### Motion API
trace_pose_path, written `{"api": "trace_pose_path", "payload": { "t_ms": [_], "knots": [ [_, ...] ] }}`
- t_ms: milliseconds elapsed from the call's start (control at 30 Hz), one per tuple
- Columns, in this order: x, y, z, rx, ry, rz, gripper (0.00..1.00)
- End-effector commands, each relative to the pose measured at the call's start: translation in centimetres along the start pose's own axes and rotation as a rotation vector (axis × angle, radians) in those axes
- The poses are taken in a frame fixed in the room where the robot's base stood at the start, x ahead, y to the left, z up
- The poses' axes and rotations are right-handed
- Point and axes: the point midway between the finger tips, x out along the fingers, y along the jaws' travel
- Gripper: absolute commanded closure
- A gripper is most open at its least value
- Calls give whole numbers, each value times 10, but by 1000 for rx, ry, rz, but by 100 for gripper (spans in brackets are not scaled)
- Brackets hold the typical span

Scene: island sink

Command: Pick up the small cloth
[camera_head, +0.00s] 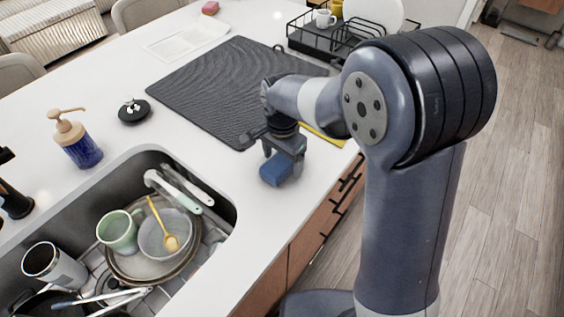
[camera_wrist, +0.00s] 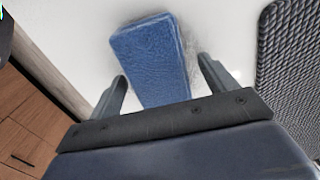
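The small cloth (camera_head: 276,171) looks like a blue, folded, rectangular block. It lies on the white counter near its front edge, right of the sink. In the wrist view the cloth (camera_wrist: 150,52) shows its textured blue top, with its near end hidden behind my gripper's body. My gripper (camera_head: 283,158) points down over the cloth. In the wrist view the two fingers of my gripper (camera_wrist: 162,70) are spread, one on each side of the cloth, with a gap on both sides. I cannot tell how high the fingertips are above the counter.
A dark ribbed mat (camera_head: 215,85) lies behind the cloth. A flat yellow item (camera_head: 325,135) is partly hidden by my arm. The sink (camera_head: 222,205) holds dishes and utensils. A soap bottle (camera_head: 78,140) and dish rack (camera_head: 310,42) stand farther off. The counter around the cloth is clear.

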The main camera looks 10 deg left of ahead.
Motion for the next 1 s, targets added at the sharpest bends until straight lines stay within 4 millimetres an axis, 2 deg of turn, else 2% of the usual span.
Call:
{"api": "trace_pose_path", "payload": {
  "t_ms": [67, 567, 833, 1000],
  "knots": [
    [0, 0, 0, 0, 0, 0, 26],
    [0, 0, 0, 0, 0, 0, 67],
    [-3, 0, 0, 0, 0, -1, 68],
    [-25, -1, -1, 0, 3, -6, 68]
  ]
}}
